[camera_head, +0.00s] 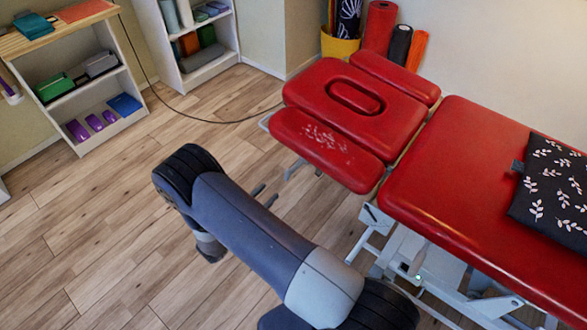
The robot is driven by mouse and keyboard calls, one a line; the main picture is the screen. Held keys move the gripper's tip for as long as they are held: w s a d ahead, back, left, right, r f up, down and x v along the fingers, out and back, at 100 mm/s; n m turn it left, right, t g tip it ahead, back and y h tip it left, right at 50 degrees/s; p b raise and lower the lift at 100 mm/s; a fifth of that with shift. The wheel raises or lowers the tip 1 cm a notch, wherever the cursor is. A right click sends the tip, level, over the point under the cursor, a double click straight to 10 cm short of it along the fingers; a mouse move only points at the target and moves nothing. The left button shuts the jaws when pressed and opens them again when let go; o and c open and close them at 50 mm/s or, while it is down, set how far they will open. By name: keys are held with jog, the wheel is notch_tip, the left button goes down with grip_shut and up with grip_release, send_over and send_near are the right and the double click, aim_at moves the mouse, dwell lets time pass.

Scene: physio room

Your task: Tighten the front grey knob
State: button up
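Grey metal parts (296,168) show under the headrest's left armrest pad (325,147). I cannot make out a grey knob clearly; it may be hidden under the pads or behind my arm. My gripper (265,195) is mostly hidden behind my arm. Two thin dark fingertips show past the arm's upper edge, apart from each other, with nothing visible between them. They are left of and below the armrest pad, not visibly touching the table.
A dark leaf-patterned cushion (553,190) lies on the table. The table's pale metal frame (410,262) stands close right of my arm. A black cable (195,117) crosses the floor. Shelves (75,80) stand at the left. Wooden floor (90,230) is clear at lower left.

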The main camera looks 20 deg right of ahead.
aim_at(286, 176)
jog(key=p+x, duration=0.1)
jog(key=x, duration=0.9)
jog(key=shift+d, duration=0.15)
jog(key=shift+c, duration=0.6)
grip_shut()
